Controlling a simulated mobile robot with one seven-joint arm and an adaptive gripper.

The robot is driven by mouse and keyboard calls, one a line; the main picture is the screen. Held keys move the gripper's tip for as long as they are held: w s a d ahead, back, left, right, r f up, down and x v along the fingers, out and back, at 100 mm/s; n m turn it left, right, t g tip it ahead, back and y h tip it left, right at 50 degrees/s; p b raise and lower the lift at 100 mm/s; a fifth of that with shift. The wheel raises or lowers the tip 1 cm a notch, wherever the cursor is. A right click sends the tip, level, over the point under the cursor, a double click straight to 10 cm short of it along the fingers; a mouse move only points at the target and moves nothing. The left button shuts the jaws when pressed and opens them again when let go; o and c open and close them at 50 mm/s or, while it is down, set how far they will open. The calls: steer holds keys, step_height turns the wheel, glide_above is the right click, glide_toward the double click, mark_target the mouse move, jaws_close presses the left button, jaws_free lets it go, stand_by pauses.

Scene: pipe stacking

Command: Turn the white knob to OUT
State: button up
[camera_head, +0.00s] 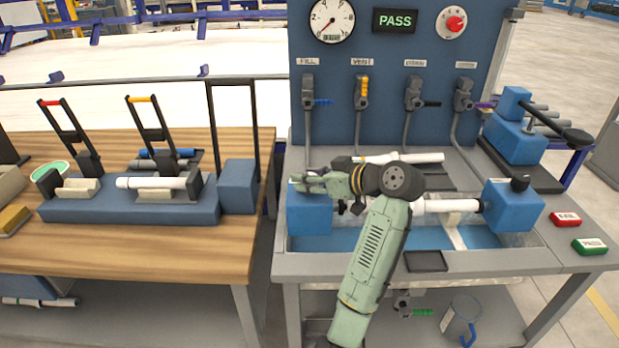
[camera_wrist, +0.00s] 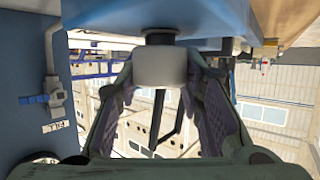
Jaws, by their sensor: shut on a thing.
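The white knob (camera_wrist: 167,66) shows in the wrist view, joined by a dark collar to the underside of a blue block in that upside-down picture. The fingers of my gripper (camera_wrist: 165,95) stand on both sides of the knob and are shut on it. In the head view my gripper (camera_head: 312,182) is over the top of the left blue block (camera_head: 309,216) of the test bench. The knob is mostly hidden there by the gripper. No OUT marking can be read, so I cannot tell the knob's setting.
A white pipe (camera_head: 448,205) lies over the trough, reaching the right blue block (camera_head: 513,207). Behind stands the blue panel with gauge (camera_head: 332,19), PASS display (camera_head: 395,21), red knob (camera_head: 454,24) and several valves. A wooden table (camera_head: 120,248) with a clamp fixture is at left.

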steer(key=n+g+y, duration=0.2)
steer(key=n+g, duration=0.1)
steer(key=shift+d+n+g, duration=0.1)
steer(key=shift+n+g, duration=0.2)
steer(key=shift+g, duration=0.1)
steer(key=n+g, duration=0.2)
steer(key=g, duration=0.1)
steer(key=shift+n+y, duration=0.4)
steer(key=shift+n+g, duration=2)
steer(key=shift+g, duration=0.4)
steer(key=shift+f+n+g+h, duration=0.1)
steer(key=shift+n+g+h, duration=0.2)
steer(key=o, duration=1.1)
steer(key=shift+a, duration=0.2)
steer(key=shift+o, duration=0.3)
steer(key=shift+r, duration=0.2)
step_height(320, 180, up, 10)
steer(key=shift+f, duration=0.15)
